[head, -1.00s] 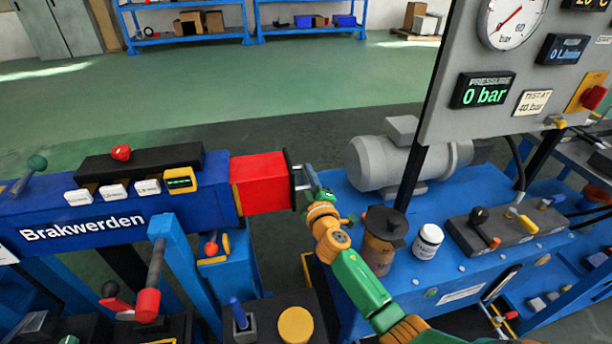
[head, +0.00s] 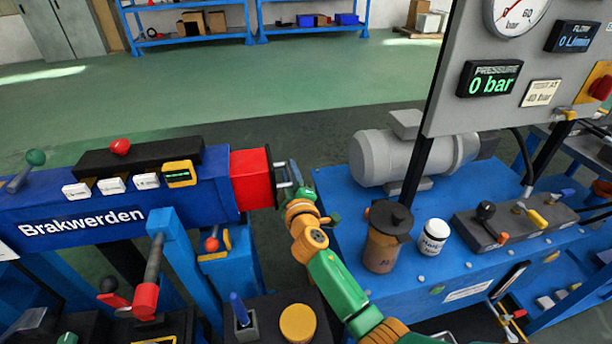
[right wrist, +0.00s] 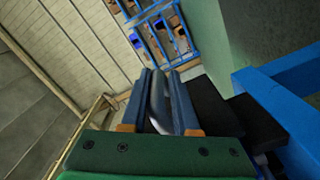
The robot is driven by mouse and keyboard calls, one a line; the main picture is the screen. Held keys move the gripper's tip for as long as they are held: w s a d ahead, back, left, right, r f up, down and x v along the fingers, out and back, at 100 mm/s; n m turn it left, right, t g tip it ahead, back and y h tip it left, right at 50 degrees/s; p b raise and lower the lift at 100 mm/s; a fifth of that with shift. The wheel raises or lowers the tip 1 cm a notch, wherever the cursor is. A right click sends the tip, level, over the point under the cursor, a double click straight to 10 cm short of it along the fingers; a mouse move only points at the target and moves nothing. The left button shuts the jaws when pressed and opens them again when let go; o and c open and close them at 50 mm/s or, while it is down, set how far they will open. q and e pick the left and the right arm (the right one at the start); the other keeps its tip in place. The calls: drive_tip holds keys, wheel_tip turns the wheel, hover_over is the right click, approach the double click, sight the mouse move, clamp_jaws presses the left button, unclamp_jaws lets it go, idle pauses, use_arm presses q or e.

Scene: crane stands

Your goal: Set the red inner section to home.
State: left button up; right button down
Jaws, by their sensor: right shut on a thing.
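The red inner section (head: 252,180) sticks out of the right end of the blue boom marked "Brakwerden" (head: 82,226). Only a short length of red shows, and a dark plate with a light bar-like handle (head: 284,178) is at its end. My right gripper (head: 293,184) is at this handle, with my green and orange arm reaching up from below. In the right wrist view its two fingers (right wrist: 160,92) are closed on a grey bar between them. My left gripper is not in view.
A blue bench to the right carries a grey motor (head: 405,158), a brown pot (head: 385,240), a white jar (head: 434,237) and a lever block (head: 515,222). A gauge panel (head: 520,75) reads 0 bar. Red-tipped levers (head: 145,298) stand below the boom.

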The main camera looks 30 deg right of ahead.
sight(265, 190)
drive_tip(key=a, duration=0.2)
drive_tip(key=w+a+b, duration=0.1)
drive_tip(key=a, duration=0.3)
drive_tip(key=shift+w+r, duration=0.25)
drive_tip(key=shift+r, duration=0.1)
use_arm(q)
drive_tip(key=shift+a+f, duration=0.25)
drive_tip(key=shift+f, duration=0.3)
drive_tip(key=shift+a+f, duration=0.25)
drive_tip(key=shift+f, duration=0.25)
use_arm(e)
drive_tip(key=shift+d, duration=0.15)
drive_tip(key=c, duration=1.1)
unclamp_jaws()
drive_tip(key=o, duration=0.3)
drive_tip(key=shift+a, duration=0.25)
drive_tip(key=shift+s+f, duration=0.1)
drive_tip(key=shift+s, duration=0.4)
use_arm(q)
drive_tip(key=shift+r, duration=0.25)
use_arm(e)
drive_tip(key=shift+v, duration=3.1)
drive_tip(key=shift+a, duration=0.1)
